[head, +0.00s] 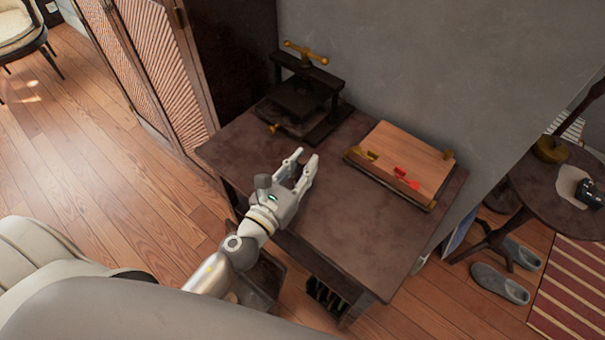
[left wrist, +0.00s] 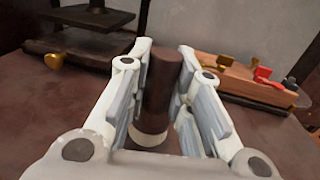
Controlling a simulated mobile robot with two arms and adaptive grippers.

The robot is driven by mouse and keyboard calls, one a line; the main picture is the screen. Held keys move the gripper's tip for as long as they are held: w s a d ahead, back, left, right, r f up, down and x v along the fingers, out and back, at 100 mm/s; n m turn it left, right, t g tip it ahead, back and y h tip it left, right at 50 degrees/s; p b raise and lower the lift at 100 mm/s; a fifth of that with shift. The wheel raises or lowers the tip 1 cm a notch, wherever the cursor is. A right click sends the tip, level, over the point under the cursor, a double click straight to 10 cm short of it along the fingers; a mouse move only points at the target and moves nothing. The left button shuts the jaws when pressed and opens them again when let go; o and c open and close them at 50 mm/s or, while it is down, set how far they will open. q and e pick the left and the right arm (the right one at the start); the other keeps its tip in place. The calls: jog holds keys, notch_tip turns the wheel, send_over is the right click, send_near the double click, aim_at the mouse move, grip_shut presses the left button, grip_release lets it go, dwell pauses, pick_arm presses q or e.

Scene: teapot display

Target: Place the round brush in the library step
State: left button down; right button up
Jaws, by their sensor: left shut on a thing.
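My left gripper (head: 306,158) is over the dark table, its fingers pointing toward the wall. In the left wrist view, the fingers (left wrist: 160,65) are shut on a dark brown upright cylinder with a pale lower end, which looks like the round brush (left wrist: 162,80). The brush cannot be made out clearly in the head view. I cannot surely identify the library step; a dark wooden piece (head: 262,280) shows low beside the table, partly hidden by my arm. My right gripper is not in view.
The table (head: 350,235) carries a black press (head: 305,95) with a brass handle at the back left. A wooden board (head: 405,160) with brass and red pieces lies to the right. A slotted rack (head: 327,298) is below the front edge. The table's front right is clear.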

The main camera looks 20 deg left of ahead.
pick_arm(q)
jog(key=shift+f+b, duration=0.3)
jog(key=shift+f, duration=0.55)
jog(key=shift+f, duration=0.2)
jog(key=c, duration=1.3)
grip_release()
jog(key=shift+r, duration=0.2)
